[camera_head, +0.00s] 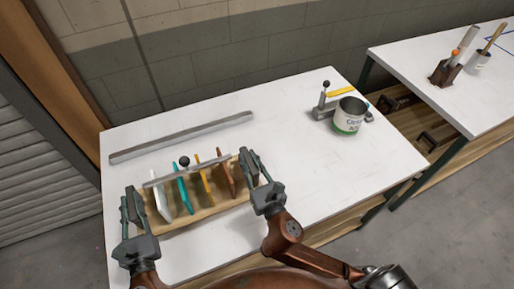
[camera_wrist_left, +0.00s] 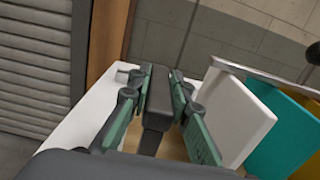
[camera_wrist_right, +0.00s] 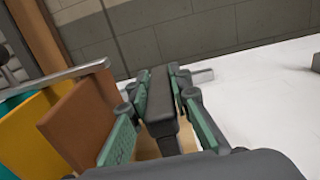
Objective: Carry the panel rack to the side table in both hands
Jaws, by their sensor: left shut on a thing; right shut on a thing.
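The panel rack (camera_head: 210,208) is a light wooden tray on the near left of the white table, with a metal bar across its top. It holds a white panel (camera_head: 159,203), a teal panel (camera_head: 182,190), a yellow panel (camera_head: 205,184) and a brown panel (camera_head: 226,178). My left gripper (camera_head: 134,206) is shut on the rack's left end, beside the white panel (camera_wrist_left: 235,118). My right gripper (camera_head: 257,170) is shut on the right end, beside the brown panel (camera_wrist_right: 80,125). The side table (camera_head: 449,70) stands at the right.
A grey metal bar (camera_head: 180,138) lies behind the rack on the white table (camera_head: 290,150). A gap separates the tables.

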